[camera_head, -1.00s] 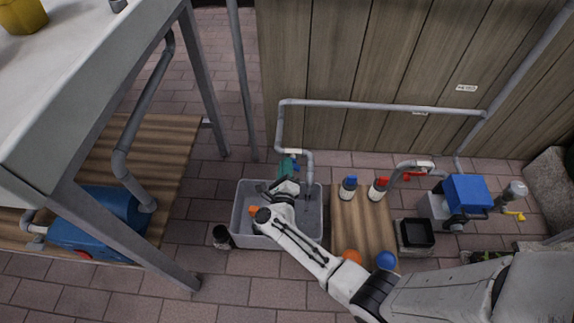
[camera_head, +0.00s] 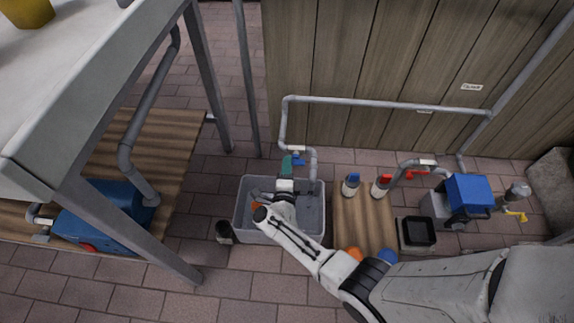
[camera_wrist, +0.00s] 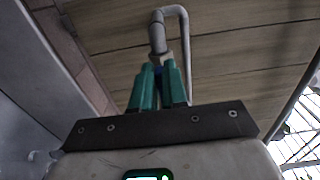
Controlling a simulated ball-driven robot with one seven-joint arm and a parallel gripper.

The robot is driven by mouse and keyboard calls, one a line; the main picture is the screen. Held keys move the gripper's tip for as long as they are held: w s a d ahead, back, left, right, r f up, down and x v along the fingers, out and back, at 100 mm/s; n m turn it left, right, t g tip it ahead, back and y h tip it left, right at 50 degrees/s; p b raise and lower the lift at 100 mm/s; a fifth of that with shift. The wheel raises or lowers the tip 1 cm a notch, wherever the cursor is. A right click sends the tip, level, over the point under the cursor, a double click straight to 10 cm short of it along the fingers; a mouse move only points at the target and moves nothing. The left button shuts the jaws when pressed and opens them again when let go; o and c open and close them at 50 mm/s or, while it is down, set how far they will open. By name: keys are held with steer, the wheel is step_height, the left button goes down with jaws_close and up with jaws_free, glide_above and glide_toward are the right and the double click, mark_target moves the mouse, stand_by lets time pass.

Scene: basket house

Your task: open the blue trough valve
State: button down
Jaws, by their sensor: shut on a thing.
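The blue trough valve (camera_head: 299,162) is a small blue handle on the grey pipe above the grey trough (camera_head: 237,222). My gripper (camera_head: 288,159) has teal fingers and reaches over the trough to this handle. In the wrist view, the two teal fingers (camera_wrist: 159,82) are shut on a blue piece, with the bent grey pipe (camera_wrist: 157,35) just beyond. Part of the blue handle shows to the right of the fingers in the head view. The fingers hide the rest, so its exact angle cannot be told.
A table leg (camera_head: 130,228) is nearer left. A wooden wall (camera_head: 375,60) is behind.

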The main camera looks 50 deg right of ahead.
steer(key=shift+s+d+f, duration=0.15)
steer(key=shift+s+f, duration=0.15)
steer(key=shift+s, duration=0.1)
steer(key=c, duration=1.3)
jaws_free()
steer(key=shift+o, duration=0.7)
steer(key=shift+w+r, duration=0.1)
steer(key=shift+r, duration=0.05)
steer(key=shift+w, duration=0.1)
steer(key=shift+r, duration=0.1)
steer(key=p+v, duration=0.3)
steer(key=v, duration=0.8)
